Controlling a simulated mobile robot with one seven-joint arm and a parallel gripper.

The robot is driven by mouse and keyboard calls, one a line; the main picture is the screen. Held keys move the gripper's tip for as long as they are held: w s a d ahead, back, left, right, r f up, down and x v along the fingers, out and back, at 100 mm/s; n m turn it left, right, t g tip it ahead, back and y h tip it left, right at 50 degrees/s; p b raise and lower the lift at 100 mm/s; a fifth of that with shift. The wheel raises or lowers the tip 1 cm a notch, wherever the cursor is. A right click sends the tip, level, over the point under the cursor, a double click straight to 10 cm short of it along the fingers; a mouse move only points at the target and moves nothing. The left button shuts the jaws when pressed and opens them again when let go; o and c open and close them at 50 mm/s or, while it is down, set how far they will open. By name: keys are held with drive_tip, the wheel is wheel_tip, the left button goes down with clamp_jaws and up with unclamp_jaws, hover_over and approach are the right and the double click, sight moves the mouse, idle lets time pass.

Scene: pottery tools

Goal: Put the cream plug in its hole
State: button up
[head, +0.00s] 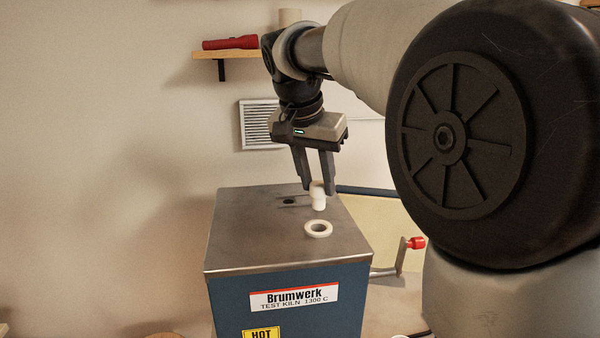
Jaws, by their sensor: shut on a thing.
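The cream plug (319,199) is held upright between the fingertips of my gripper (317,187), which is shut on its upper part. The plug hangs above the metal top of the blue test kiln (240,235). A cream ring (318,229) with a dark round opening lies on the kiln top, just below and in front of the plug in the picture. A small dark hole (289,201) shows in the kiln top to the left of the plug. The exact gap between the plug and the kiln top cannot be told from this view.
A red flashlight (230,43) lies on a wooden wall shelf (225,54). A wall vent (260,125) is behind my gripper. A red-knobbed lever (415,243) sticks out right of the kiln. The left part of the kiln top is clear.

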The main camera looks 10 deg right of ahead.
sight(317, 206)
drive_tip(key=shift+s+f+b, duration=0.3)
drive_tip(key=shift+f+b, duration=0.45)
drive_tip(key=shift+f, duration=0.05)
wheel_tip(317, 206, down, 4)
drive_tip(key=b, duration=0.3)
drive_tip(key=shift+f+b, duration=0.5)
drive_tip(key=shift+f, duration=0.1)
idle(1.0)
drive_tip(key=o, duration=0.8)
drive_tip(key=p+v, duration=0.7)
drive_tip(key=v, duration=0.4)
idle(0.4)
